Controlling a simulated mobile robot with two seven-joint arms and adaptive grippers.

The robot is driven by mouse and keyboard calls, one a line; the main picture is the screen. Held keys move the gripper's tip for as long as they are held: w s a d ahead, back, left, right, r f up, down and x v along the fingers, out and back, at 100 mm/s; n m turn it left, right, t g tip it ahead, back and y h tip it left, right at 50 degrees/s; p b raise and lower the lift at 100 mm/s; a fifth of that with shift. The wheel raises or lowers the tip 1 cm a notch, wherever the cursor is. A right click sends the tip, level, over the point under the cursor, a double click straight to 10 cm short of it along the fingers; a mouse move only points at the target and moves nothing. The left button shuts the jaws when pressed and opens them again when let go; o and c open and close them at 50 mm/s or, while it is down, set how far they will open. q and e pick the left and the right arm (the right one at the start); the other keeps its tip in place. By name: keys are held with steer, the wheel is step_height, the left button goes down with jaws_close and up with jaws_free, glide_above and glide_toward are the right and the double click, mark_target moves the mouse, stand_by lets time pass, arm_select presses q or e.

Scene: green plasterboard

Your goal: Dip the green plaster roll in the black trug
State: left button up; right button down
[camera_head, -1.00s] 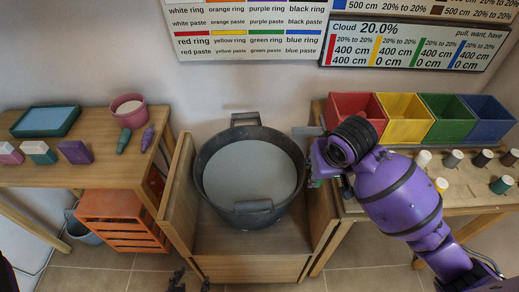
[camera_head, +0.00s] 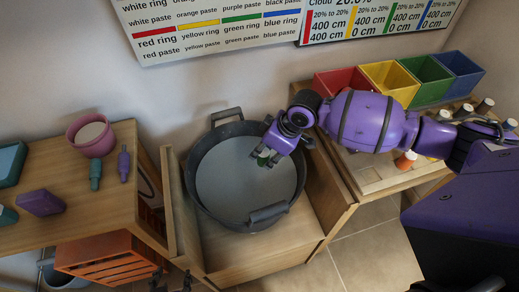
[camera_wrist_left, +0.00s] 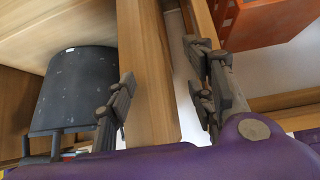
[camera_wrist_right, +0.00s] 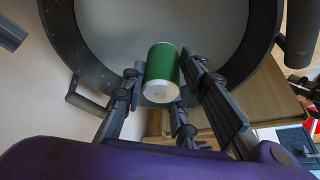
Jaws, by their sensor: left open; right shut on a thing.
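The black trug (camera_head: 223,219) stands in a wooden bay and holds a flat grey paste. It also shows in the left wrist view (camera_wrist_left: 75,90) and the right wrist view (camera_wrist_right: 62,35). My right gripper (camera_head: 268,152) is above the right part of the trug's opening, shut on the green plaster roll (camera_wrist_right: 162,68). My left gripper (camera_wrist_left: 165,90) is open and empty, low beside the wooden bay's left panel.
Red, yellow, green and blue bins (camera_head: 430,78) stand on the right bench with several rolls on pegs. The left table (camera_head: 100,212) carries a pink pot (camera_head: 92,136), purple block and small tools. An orange crate (camera_head: 112,258) is below it. Wooden panels flank the trug.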

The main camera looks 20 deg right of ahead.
steer(key=shift+f, duration=0.5)
arm_select(q)
steer(key=s+a+f+g+b, duration=0.1)
steer(key=s+f+b, duration=0.2)
steer(key=f+b, duration=0.6)
steer(key=shift+s+a+f, duration=0.3)
steer(key=shift+s+a, duration=0.1)
arm_select(e)
step_height(320, 180, down, 15)
arm_select(q)
steer(key=shift+r, duration=0.1)
arm_select(e)
step_height(320, 180, up, 15)
steer(key=p, duration=0.9)
steer(key=shift+w+r, duration=0.1)
steer(key=shift+r, duration=0.55)
arm_select(q)
steer(key=w+d+r+t, duration=0.1)
steer(key=w+d+r, duration=0.1)
steer(key=r, duration=0.7)
steer(key=shift+w, duration=0.75)
arm_select(e)
steer(key=shift+f, duration=0.15)
